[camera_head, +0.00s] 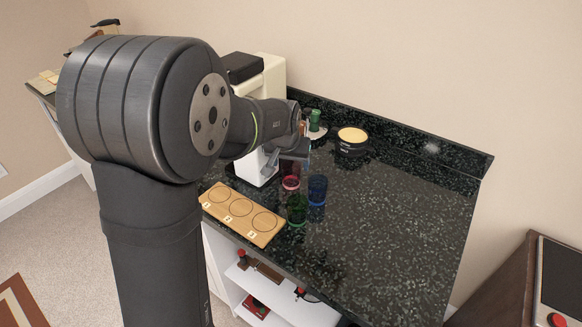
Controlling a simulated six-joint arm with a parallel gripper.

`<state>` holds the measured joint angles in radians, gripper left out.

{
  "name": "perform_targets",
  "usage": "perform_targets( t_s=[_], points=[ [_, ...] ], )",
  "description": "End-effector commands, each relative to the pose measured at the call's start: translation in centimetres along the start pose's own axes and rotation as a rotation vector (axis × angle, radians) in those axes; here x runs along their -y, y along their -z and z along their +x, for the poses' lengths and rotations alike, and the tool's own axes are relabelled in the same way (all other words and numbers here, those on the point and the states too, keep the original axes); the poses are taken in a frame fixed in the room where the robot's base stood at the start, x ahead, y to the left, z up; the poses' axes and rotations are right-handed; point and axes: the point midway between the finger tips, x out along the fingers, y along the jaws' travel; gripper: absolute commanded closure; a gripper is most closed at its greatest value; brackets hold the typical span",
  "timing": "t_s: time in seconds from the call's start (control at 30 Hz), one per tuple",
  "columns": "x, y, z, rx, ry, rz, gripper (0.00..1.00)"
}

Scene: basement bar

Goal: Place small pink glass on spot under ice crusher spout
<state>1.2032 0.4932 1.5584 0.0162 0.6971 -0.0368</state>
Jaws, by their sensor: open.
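The small pink glass (291,183) stands on the dark speckled counter, near the ice crusher. The cream ice crusher (272,75) with a dark top stands behind my arm, which hides its middle and its spout. The spot under the spout cannot be made out. My gripper (294,160) points down just above and behind the pink glass. It is open, and its fingertips are small and partly hidden, so I cannot tell whether they touch anything.
A blue glass (317,190) stands right of the pink one, and a green glass (297,209) in front. A wooden board (241,213) with three circles lies at the counter's front left edge. A dark round container (352,141) stands at the back. The counter's right side (400,220) is clear.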

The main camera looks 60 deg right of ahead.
Motion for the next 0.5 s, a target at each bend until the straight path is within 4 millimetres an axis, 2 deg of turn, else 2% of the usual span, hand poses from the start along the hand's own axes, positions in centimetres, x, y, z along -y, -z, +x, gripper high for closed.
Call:
perform_targets(
  t_s=[0.03,0.2,0.4,0.5],
  points=[
    [0.0,0.1,-1.3,-0.005,0.000,0.000,0.30],
    [0.0,0.1,-4.6,-0.004,0.000,0.000,0.30],
    [0.0,0.0,-7.4,-0.002,0.000,0.000,0.30],
    [0.0,0.0,-8.0,-0.001,0.000,0.000,0.30]
  ],
)
